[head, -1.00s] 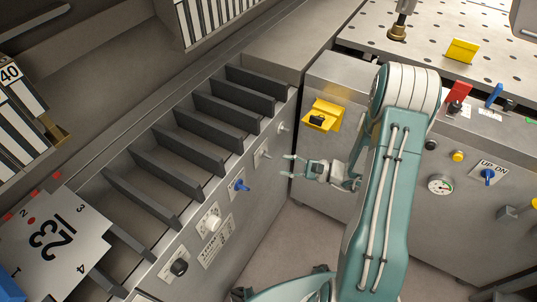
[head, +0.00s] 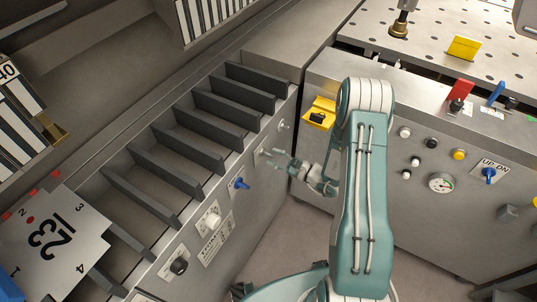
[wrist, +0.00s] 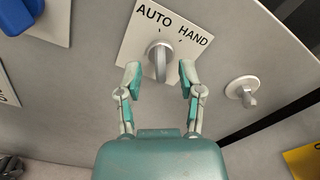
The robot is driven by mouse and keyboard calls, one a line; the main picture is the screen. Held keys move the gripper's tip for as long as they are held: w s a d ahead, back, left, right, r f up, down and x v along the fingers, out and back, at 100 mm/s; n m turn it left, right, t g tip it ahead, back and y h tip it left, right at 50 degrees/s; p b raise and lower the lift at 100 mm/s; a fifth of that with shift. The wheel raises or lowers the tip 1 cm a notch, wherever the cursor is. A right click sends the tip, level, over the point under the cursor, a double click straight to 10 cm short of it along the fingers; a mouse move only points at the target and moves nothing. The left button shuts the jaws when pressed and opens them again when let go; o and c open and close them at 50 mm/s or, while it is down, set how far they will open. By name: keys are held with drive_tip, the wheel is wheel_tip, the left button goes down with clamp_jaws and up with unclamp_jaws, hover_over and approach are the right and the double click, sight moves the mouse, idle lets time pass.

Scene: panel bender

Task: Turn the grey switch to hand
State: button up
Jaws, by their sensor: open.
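The grey switch (wrist: 160,62) sits on a white plate (wrist: 143,45) marked AUTO and HAND, on the metal panel. Its grip bar stands roughly upright in the wrist view, its upper end toward the AUTO side. My gripper (wrist: 160,76) is open, one finger on each side of the switch. The fingertips look close to the panel; I see gaps beside the bar and cannot tell any contact. In the head view the switch plate (head: 261,153) is small, and my gripper (head: 284,159) is just right of it.
Another grey knob (wrist: 243,91) sits right of the switch. A blue switch (head: 239,183) and a white knob (head: 211,220) are lower on the same panel. A yellow box (head: 319,113) is on the neighbouring cabinet. Dark slot dividers (head: 219,107) line the panel's top.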

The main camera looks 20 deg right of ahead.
drive_tip(key=shift+x, duration=1.25)
clamp_jaws()
drive_tip(key=shift+m, duration=0.4)
drive_tip(key=m, duration=0.5)
drive_tip(key=shift+w+d+m, duration=0.15)
drive_tip(key=shift+d+m, duration=0.05)
drive_tip(key=shift+m, duration=0.1)
drive_tip(key=m, duration=0.5)
drive_tip(key=shift+w+d, duration=0.15)
drive_tip(key=shift+m, duration=0.4)
